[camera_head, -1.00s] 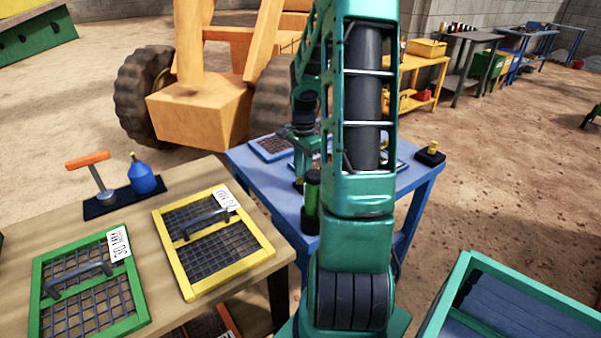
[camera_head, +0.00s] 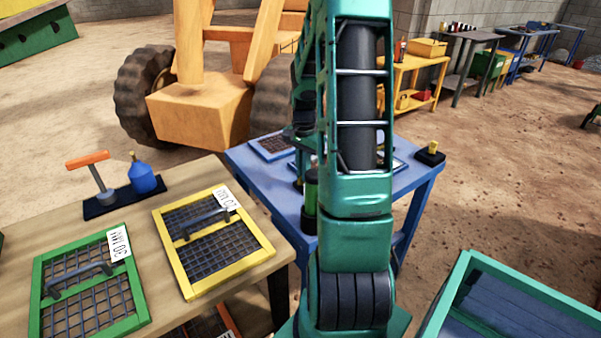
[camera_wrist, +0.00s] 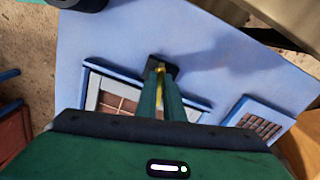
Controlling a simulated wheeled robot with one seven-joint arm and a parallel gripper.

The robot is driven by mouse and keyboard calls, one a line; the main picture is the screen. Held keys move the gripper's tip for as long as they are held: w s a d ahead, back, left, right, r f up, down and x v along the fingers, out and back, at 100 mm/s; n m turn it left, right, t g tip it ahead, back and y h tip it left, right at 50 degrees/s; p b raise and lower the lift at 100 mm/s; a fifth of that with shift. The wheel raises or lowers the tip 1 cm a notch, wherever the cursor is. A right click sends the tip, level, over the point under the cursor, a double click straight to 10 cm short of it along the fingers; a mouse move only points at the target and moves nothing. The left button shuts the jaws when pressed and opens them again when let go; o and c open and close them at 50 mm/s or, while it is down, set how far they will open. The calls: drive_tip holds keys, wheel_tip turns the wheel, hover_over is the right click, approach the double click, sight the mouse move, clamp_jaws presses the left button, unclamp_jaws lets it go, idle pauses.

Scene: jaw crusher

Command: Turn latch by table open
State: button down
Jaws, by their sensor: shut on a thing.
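In the wrist view my gripper (camera_wrist: 160,78) is shut on a small yellow latch handle (camera_wrist: 160,70). The handle stands on a dark base (camera_wrist: 166,64) on the blue table (camera_wrist: 215,50). The fingers cover part of the handle, so how far it is turned is hard to tell. A black block with a yellow knob (camera_head: 431,150) sits at the table's right corner in the head view.
A framed mesh panel (camera_wrist: 262,124) lies on the blue table. A wooden table (camera_head: 150,203) at left holds a green screen (camera_head: 85,283), a yellow screen (camera_head: 214,240) and a blue bottle (camera_head: 143,178). A green-rimmed bin (camera_head: 520,285) stands at lower right.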

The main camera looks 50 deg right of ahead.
drive_tip(key=n, duration=0.7)
drive_tip(key=shift+w+r, duration=0.1)
drive_tip(key=shift+w, duration=0.05)
drive_tip(key=n, duration=0.4)
drive_tip(key=shift+w+n, duration=0.1)
drive_tip(key=shift+n, duration=2)
drive_tip(key=c, duration=1.9)
unclamp_jaws()
drive_tip(key=shift+o, duration=0.2)
wheel_tip(320, 180, up, 11)
